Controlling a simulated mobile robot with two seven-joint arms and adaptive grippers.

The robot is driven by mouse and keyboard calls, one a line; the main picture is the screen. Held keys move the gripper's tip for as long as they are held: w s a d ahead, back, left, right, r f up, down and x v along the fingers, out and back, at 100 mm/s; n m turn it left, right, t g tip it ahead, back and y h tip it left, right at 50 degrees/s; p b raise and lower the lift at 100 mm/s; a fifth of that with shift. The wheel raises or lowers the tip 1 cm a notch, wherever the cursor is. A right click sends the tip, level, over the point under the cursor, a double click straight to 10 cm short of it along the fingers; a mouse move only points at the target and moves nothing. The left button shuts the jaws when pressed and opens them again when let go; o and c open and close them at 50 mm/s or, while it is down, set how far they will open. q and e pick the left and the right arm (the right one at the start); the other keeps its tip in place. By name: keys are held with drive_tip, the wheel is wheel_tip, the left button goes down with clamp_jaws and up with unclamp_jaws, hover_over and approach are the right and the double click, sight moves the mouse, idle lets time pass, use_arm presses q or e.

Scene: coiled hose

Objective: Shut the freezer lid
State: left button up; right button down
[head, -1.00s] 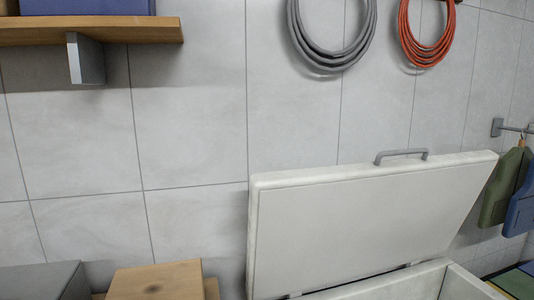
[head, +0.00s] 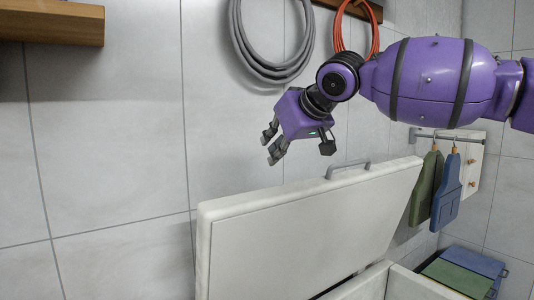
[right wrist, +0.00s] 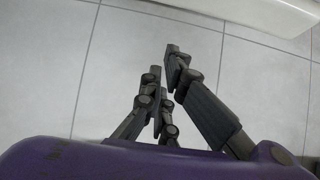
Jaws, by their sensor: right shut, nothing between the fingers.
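The freezer lid (head: 306,240) is a white slab standing raised and tilted back towards the tiled wall in the head view. A grey handle (head: 347,167) sits on its top edge. The freezer's open body (head: 400,284) shows at the bottom, its inside mostly out of view. My right gripper (head: 270,148) is up and to the left of the handle, above the lid's top edge and apart from it. In the right wrist view its dark fingers (right wrist: 168,82) are shut and empty, and a white edge (right wrist: 270,12) shows at the top right. My left gripper is not in view.
A grey coiled hose (head: 262,66) and an orange one (head: 343,40) hang on the wall behind my arm. Green (head: 425,188) and blue (head: 446,193) hanging items are on a rail to the right. A wooden shelf (head: 50,24) is at the upper left.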

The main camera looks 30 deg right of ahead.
drive_tip(key=f, duration=0.1)
drive_tip(key=w+f+p, duration=0.1)
drive_tip(key=f, duration=0.1)
drive_tip(key=w+f+p, duration=0.1)
drive_tip(key=f, duration=0.1)
drive_tip(key=shift+w+a, duration=0.15)
drive_tip(key=shift+w, duration=0.05)
drive_tip(key=shift+s+f, duration=0.1)
drive_tip(key=shift+f, duration=0.05)
drive_tip(key=shift+w+f, duration=0.2)
drive_tip(key=shift+f, duration=0.05)
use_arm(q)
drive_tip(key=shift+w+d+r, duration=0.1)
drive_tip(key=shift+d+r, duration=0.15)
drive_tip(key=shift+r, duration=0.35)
use_arm(e)
drive_tip(key=shift+s, duration=0.1)
